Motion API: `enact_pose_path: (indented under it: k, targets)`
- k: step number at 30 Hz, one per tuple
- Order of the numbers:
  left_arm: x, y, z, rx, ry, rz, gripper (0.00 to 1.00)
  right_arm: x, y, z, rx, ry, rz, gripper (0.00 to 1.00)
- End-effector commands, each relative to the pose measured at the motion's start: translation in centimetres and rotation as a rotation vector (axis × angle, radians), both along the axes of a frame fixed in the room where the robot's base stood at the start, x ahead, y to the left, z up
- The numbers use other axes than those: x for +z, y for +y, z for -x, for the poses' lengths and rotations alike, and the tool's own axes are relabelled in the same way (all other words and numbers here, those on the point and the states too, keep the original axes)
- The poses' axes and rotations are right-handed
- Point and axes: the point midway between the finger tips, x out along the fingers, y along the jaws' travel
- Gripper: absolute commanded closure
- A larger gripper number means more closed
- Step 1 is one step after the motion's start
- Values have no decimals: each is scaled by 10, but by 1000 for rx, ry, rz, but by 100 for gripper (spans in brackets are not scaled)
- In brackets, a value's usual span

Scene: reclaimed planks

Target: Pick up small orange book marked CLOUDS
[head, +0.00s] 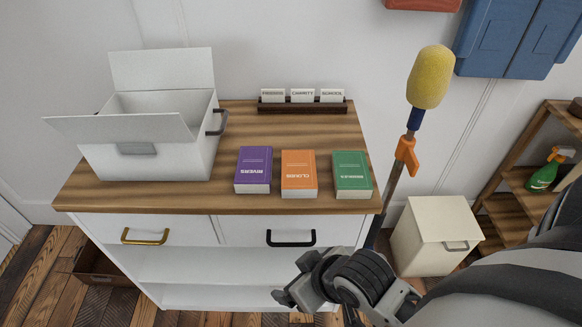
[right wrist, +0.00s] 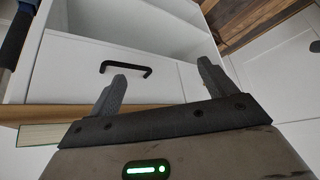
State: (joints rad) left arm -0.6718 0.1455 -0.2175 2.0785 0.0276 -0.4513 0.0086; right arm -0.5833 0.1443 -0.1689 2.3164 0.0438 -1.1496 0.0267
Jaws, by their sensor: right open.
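The small orange book (head: 299,173) marked CLOUDS lies flat on the wooden top of the white cabinet in the head view. My right gripper (head: 290,282) is open and empty in front of the cabinet, lower than the top and apart from the books. In the right wrist view its two fingers (right wrist: 161,72) are spread, with the drawer front behind them. The orange book does not show there. My left gripper is not in view.
An open white box (head: 150,155) stands on the cabinet's left side. A dark card holder (head: 302,106) is at the back. A yellow-headed pole (head: 405,150) rises just right of the cabinet. A black drawer handle (head: 291,238) sticks out below the books.

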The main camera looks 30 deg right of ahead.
Motion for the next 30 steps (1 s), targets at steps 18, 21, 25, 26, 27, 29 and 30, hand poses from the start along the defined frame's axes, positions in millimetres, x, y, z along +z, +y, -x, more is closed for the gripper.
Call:
enact_pose_path:
  k: [18, 21, 25, 26, 27, 29, 30]
  targets:
    - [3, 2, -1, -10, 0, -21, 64, 67, -7, -118, -97, 412, -16, 16]
    - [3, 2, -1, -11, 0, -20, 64, 93, -34, -148, -223, 467, 0, 16]
    - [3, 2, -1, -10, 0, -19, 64, 137, -74, -179, -416, 519, -1, 16]
    - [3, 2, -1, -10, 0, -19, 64, 147, -83, -184, -461, 529, -6, 16]
    - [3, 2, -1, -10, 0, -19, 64, 160, -93, -189, -516, 540, -12, 16]
    - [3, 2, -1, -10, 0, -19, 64, 178, -107, -195, -590, 553, -28, 16]
    - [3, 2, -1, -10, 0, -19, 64, 187, -115, -198, -629, 561, -38, 16]
